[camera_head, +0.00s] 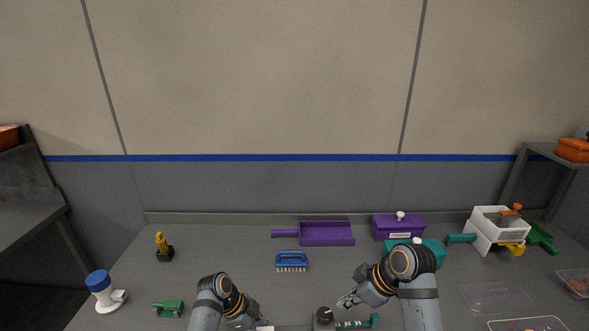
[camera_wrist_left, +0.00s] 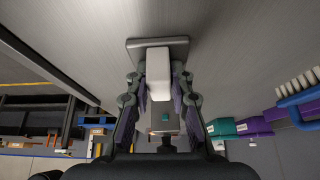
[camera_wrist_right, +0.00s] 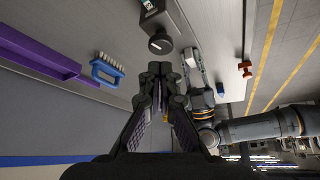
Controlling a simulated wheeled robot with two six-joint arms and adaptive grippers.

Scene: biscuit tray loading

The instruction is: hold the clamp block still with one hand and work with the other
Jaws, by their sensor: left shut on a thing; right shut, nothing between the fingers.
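My left gripper (camera_wrist_left: 158,95) is shut on the clamp block (camera_wrist_left: 158,68), a pale block with a grey plate at its far end. In the head view the left gripper (camera_head: 260,323) is low at the bottom edge, and the held part is mostly cut off. A round black knob (camera_head: 324,315) shows to its right; in the right wrist view the knob (camera_wrist_right: 160,43) sits at the end of a pale box-like body. My right gripper (camera_head: 346,300) is shut and empty, just up and right of the knob. Its closed fingertips (camera_wrist_right: 160,78) point towards the knob, apart from it.
A blue brush (camera_head: 291,261), purple dustpan (camera_head: 327,234), purple box (camera_head: 398,226) and teal box (camera_head: 428,250) stand behind. A white basket (camera_head: 497,226) is at right. The table's left-middle area is mostly clear.

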